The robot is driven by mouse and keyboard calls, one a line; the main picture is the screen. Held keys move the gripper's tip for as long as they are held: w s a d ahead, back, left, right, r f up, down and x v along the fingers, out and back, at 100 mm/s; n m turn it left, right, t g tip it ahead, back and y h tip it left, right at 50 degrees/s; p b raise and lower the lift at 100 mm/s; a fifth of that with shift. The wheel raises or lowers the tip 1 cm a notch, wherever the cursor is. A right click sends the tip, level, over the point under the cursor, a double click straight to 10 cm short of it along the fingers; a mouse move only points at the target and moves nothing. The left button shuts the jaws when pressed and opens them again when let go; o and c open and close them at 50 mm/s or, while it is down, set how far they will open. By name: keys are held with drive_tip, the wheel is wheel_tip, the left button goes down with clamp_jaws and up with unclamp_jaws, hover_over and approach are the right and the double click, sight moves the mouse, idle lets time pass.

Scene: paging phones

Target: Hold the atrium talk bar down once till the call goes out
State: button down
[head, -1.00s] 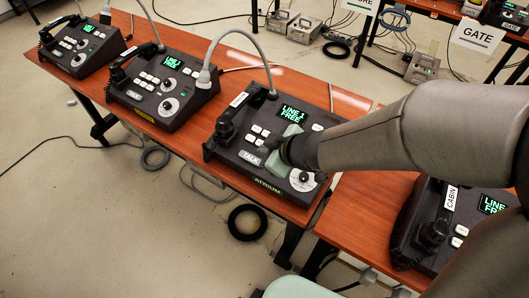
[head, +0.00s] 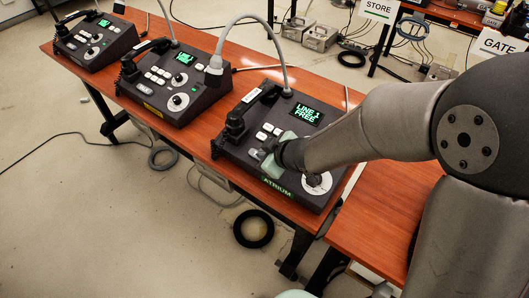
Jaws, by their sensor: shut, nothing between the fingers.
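The atrium paging phone (head: 236,166) is a dark console on the wooden table, with a green ATRIUM label (head: 277,188) on its front edge. I cannot tell whether the fingers touch the bar.
A white dial (head: 319,183) sits right of my gripper and white keys (head: 268,128) sit behind it. A grey gooseneck microphone (head: 214,70) arches over the phone's left. Two more phones (head: 178,85) stand farther left. A second table (head: 385,215) is at right, partly behind my arm.

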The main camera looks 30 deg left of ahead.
drive_tip(key=shift+f, duration=0.1)
drive_tip(key=shift+w+d+f+b, duration=0.15)
drive_tip(key=shift+f+b, duration=0.55)
drive_tip(key=shift+f, duration=0.2)
drive_tip(key=shift+d+f, duration=0.25)
idle(1.0)
drive_tip(key=shift+r, duration=0.1)
drive_tip(key=r+p, duration=0.1)
drive_tip(key=r, duration=0.1)
drive_tip(key=r+p, duration=0.2)
drive_tip(key=s+r+p, duration=0.1)
drive_tip(key=r, duration=0.1)
drive_tip(key=shift+a, duration=0.1)
drive_tip(key=p+v, duration=0.3)
drive_tip(key=v, duration=0.6)
drive_tip(key=shift+s+p, duration=0.2)
drive_tip(key=shift+p, duration=0.2)
drive_tip(key=shift+f, duration=0.15)
